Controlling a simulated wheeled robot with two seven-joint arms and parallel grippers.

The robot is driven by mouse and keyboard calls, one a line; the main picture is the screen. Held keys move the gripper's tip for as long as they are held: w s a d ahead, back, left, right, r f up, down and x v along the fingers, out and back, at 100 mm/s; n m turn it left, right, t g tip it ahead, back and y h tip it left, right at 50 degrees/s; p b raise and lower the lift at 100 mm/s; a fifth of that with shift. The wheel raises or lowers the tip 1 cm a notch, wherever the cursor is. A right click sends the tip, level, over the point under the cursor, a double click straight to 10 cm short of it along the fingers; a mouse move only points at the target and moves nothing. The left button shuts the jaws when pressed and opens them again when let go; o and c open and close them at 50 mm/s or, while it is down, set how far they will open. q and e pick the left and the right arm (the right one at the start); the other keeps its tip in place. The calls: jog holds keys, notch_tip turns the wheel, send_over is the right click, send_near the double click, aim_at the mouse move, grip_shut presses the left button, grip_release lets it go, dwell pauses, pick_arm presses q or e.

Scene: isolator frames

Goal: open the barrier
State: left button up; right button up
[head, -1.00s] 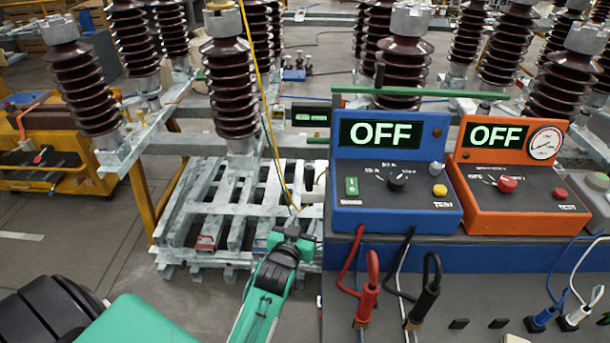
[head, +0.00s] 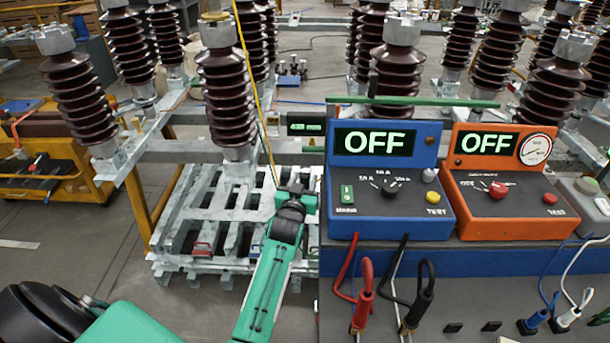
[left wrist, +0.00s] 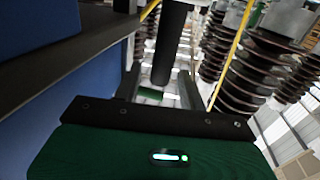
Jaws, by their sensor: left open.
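A long green bar (head: 420,101), which looks like the barrier, lies level behind the tops of the blue and orange test boxes. My right gripper is not seen.
The blue test box (head: 390,180) and the orange test box (head: 505,185) both read OFF and stand on a bench. Red and black leads (head: 365,290) hang in front. Tall brown insulators (head: 228,95) and a pale slatted platform (head: 205,225) stand behind and left.

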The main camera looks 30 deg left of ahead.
pick_arm(q)
jog(key=shift+x, duration=0.8)
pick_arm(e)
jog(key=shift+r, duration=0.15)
